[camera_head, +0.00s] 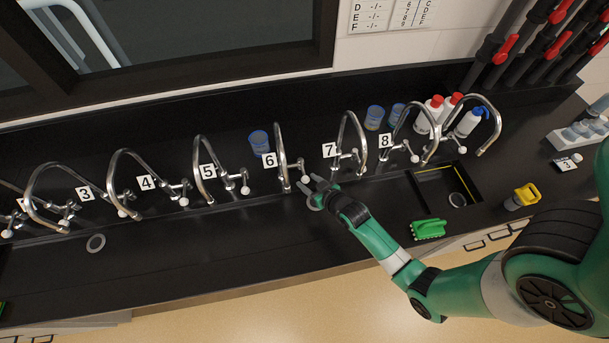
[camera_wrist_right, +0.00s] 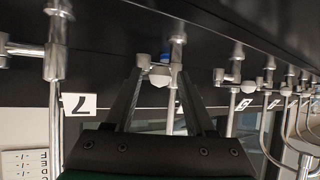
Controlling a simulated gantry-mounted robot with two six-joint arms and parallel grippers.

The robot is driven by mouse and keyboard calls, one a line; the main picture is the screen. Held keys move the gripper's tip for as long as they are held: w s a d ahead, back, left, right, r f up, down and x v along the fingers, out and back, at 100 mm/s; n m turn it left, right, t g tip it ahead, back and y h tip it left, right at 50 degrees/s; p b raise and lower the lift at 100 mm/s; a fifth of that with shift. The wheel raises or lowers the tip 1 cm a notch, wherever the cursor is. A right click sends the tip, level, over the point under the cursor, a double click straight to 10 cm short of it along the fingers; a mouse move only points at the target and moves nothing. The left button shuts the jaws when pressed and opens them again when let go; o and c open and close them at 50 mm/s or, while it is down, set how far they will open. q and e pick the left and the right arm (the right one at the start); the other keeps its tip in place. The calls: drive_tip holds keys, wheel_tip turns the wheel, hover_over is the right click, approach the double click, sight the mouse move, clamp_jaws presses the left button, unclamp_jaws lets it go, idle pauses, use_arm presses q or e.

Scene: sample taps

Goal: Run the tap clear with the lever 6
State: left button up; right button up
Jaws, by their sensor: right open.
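Tap 6 (camera_head: 281,150) is a tall chrome gooseneck beside its white "6" label (camera_head: 269,160). Its lever ends in a white knob (camera_head: 305,180). My right gripper (camera_head: 314,194) is open just in front of the knob. In the right wrist view, which is upside down, the white knob (camera_wrist_right: 160,75) shows between the two spread fingers of the right gripper (camera_wrist_right: 162,90), near their tips. I cannot tell whether a finger touches it. No water shows at the spout. My left gripper is not in view.
Tap 7 (camera_head: 343,140) stands close on the right and tap 5 (camera_head: 200,165) on the left. A blue cup (camera_head: 259,141) is behind label 6. The black counter front left is mostly clear.

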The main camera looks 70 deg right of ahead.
drive_tip(key=p+v, duration=0.3)
drive_tip(key=v, duration=0.3)
drive_tip(key=shift+p, duration=0.4)
drive_tip(key=shift+s+r, duration=0.1)
